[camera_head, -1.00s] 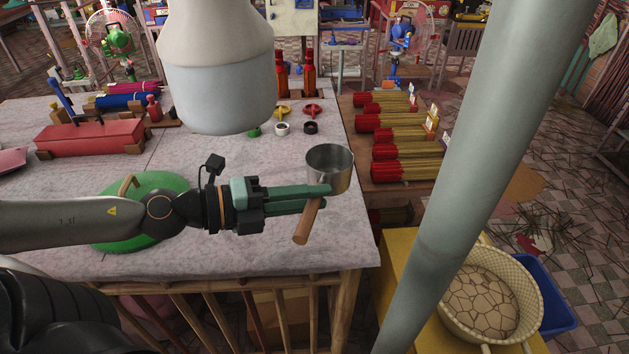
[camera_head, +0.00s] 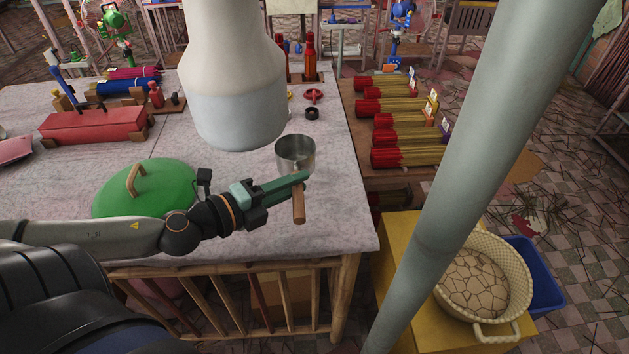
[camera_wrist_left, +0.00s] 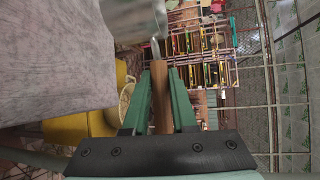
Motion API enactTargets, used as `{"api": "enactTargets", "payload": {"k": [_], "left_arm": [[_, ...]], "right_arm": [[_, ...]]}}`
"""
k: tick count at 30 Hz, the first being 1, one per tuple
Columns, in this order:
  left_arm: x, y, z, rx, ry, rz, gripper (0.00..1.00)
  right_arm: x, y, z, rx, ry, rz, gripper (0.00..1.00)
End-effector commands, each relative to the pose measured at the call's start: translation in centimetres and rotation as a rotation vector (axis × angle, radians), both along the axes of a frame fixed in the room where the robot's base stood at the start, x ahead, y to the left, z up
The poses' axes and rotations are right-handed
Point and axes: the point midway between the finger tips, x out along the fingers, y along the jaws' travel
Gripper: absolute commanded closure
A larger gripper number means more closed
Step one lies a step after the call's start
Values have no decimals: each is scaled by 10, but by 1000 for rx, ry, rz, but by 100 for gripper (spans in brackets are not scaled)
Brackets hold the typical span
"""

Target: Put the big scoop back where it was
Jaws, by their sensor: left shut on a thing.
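The big scoop is a metal cup (camera_head: 296,152) with a wooden handle (camera_head: 298,204). My left gripper (camera_head: 300,180) is shut on the handle and holds the scoop over the right part of the table. The cup points away from me, beyond the fingers. In the left wrist view the wooden handle (camera_wrist_left: 161,98) lies between the two green fingers, with the metal cup (camera_wrist_left: 133,18) past the tips. My right gripper is not in view; a pale arm part of mine hides some of the table's middle.
A green lid (camera_head: 150,188) lies on the table (camera_head: 240,250) left of the scoop. A red box (camera_head: 95,126) stands farther left. A black ring (camera_head: 312,114) and a red ring lie behind the scoop. Incense bundles (camera_head: 405,157) fill a side table at right. A basket (camera_head: 485,290) stands at lower right.

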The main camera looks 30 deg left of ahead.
Motion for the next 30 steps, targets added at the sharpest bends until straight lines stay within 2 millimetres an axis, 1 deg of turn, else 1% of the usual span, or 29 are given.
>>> {"api": "enactTargets", "payload": {"k": [1, 6, 12, 19, 21, 24, 27, 30], "left_arm": [[8, 1, -4, 3, -7, -2, 100], [27, 6, -11, 4, -7, 0, 100], [46, 10, -19, 0, -7, 2, 100], [71, 15, -30, -3, -6, 2, 100], [82, 18, -46, -5, -5, 6, 100], [95, 21, -63, -4, -5, 5, 100], [104, 22, -76, -3, -3, 2, 100], [109, 23, -82, -3, -2, 1, 100]], "right_arm": [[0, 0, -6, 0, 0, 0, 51], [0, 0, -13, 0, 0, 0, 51], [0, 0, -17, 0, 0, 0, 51], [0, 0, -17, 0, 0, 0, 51], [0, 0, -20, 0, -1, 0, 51], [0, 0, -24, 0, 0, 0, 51], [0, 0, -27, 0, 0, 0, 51], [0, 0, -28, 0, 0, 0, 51]]}}
